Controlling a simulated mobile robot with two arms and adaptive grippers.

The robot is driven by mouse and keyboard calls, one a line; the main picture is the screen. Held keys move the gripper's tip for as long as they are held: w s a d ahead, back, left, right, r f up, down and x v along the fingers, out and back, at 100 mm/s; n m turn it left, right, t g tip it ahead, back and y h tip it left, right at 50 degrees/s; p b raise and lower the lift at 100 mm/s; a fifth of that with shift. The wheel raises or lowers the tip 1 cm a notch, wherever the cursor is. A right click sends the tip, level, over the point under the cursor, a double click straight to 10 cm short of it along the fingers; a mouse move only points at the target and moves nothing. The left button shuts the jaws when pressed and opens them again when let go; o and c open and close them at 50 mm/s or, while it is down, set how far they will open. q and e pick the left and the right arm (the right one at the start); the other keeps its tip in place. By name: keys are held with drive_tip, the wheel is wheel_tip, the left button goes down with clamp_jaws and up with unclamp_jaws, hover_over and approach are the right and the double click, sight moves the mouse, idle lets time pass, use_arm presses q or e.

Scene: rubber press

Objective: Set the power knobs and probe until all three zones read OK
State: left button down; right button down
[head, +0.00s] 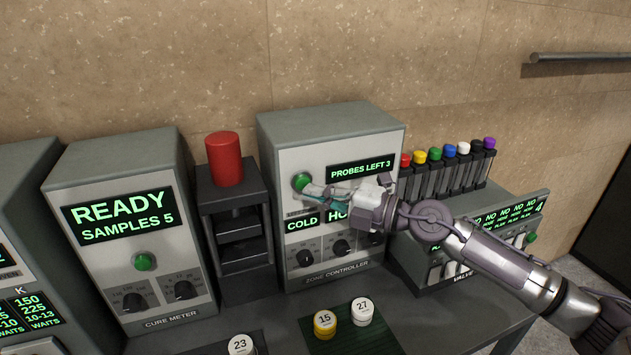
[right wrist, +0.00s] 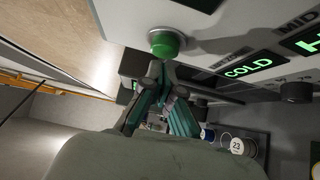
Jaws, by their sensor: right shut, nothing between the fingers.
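The zone controller (head: 330,122) is a grey box with a "PROBES LEFT 3" display (head: 361,170). Its first zone display (head: 302,223) reads COLD. The second (head: 337,215) starts with "HO", its end hidden behind my gripper; the third is hidden. Three black power knobs (head: 304,257) sit in a row below, the right one close under my gripper. My right gripper (head: 312,190) is shut and empty, its fingertips at the green button (head: 301,182). In the right wrist view the fingertips are right by the button (right wrist: 166,42); I cannot tell if they touch it. My left gripper is out of view.
The cure meter (head: 115,160) reads READY, SAMPLES 5. A dark press with a red cylinder (head: 224,158) stands between it and the controller. Numbered pucks (head: 362,311) lie on mats in front. A valve box (head: 470,232) and colour-capped vials (head: 448,165) stand at right.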

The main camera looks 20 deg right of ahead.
drive_tip(key=shift+w, duration=0.55)
